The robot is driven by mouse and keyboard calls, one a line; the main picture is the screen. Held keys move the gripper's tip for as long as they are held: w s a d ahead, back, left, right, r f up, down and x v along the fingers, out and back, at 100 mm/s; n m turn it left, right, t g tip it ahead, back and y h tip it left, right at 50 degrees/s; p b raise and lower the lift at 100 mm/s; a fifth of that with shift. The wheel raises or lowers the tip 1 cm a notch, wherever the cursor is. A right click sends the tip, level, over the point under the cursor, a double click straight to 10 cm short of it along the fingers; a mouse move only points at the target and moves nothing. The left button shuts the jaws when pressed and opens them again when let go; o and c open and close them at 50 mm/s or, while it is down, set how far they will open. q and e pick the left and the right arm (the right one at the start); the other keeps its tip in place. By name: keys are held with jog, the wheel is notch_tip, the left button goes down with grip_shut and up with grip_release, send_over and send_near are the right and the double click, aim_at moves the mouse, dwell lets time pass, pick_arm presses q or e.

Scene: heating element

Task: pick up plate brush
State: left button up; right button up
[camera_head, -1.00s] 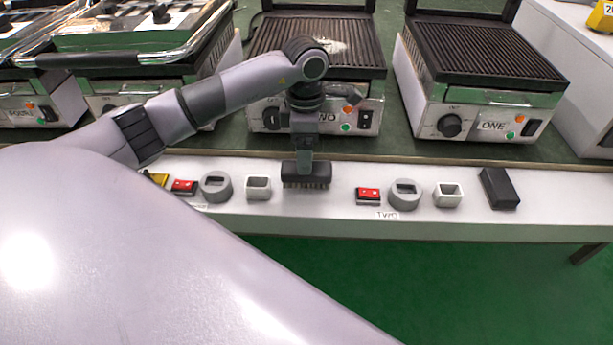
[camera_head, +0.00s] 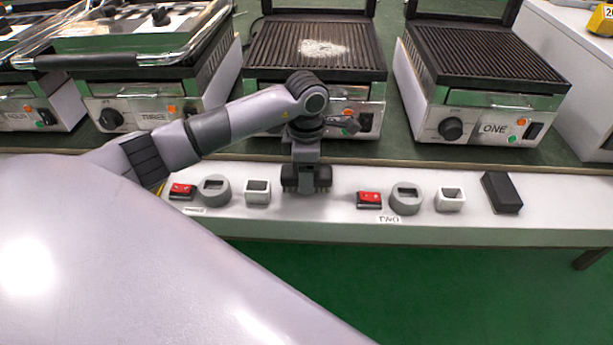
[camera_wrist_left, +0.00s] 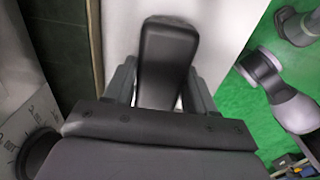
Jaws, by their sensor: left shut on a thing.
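The plate brush (camera_head: 306,180) is a dark block on the white ledge in front of the middle grill. My left gripper (camera_head: 306,177) has come down over it from above and is shut on it, hiding much of it; I cannot tell whether it still touches the ledge. In the left wrist view, the brush's smooth black back (camera_wrist_left: 167,55) lies between the two grey fingers of my left gripper (camera_wrist_left: 164,85). Grey and dark arm parts show at the right edge of that view, but my right gripper cannot be made out clearly.
On the ledge, a red switch (camera_head: 182,191), a grey ring (camera_head: 215,200) and a white square holder (camera_head: 257,199) lie left of the brush. A similar set (camera_head: 369,200) and a black block (camera_head: 502,192) lie right. Grills (camera_head: 315,85) stand behind.

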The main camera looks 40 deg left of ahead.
pick_arm(q)
jog(key=shift+r, duration=0.1)
jog(key=shift+r, duration=0.6)
notch_tip(320, 180, up, 19)
jog(key=p, duration=0.3)
jog(key=shift+f+p, duration=0.15)
jog(key=shift+p, duration=0.2)
pick_arm(e)
jog(key=shift+s+d+f+m+g+h, duration=0.2)
jog(key=shift+s+d, duration=0.25)
jog(key=shift+d, duration=0.15)
jog(key=shift+s+d+f+m+g+h, duration=0.1)
jog(key=shift+s+d+g+h, duration=0.1)
jog(key=shift+s+d, duration=0.3)
jog(key=shift+w+d, duration=0.1)
pick_arm(q)
jog(key=o, duration=0.6)
jog(key=c, duration=0.4)
pick_arm(e)
jog(key=shift+w+r, duration=0.15)
jog(key=shift+w, duration=0.05)
